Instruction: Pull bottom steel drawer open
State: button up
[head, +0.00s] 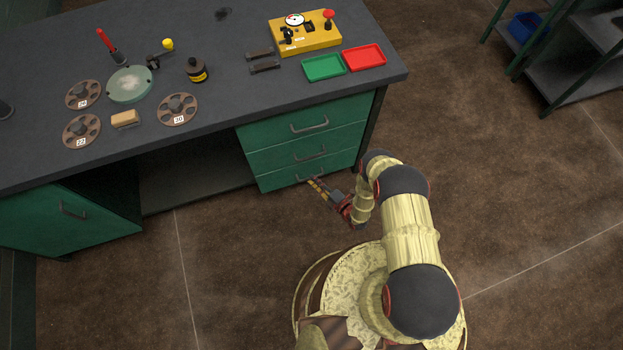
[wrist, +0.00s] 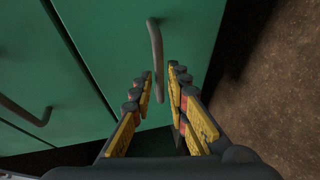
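The bottom steel drawer (head: 275,183) is the lowest of three green drawers under the workbench and looks closed. Its grey bar handle (head: 312,176) is partly hidden by my gripper (head: 314,185) in the head view. In the wrist view, the green drawer front (wrist: 194,30) fills the upper middle, and the handle (wrist: 155,50) runs down to between my fingertips (wrist: 160,78). My yellow-and-black fingers are open, one on each side of the handle's near end. A gap shows on both sides, and I cannot tell whether either finger touches it.
The middle drawer's handle (wrist: 32,115) lies left in the wrist view. The workbench top (head: 225,45) overhangs the drawers and carries discs, trays and a yellow box. The brown floor (head: 230,270) before the drawers is clear, apart from my base. A shelf rack (head: 580,75) stands far right.

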jog(key=shift+x, duration=1.25)
jog(key=shift+c, duration=0.9)
grip_shut()
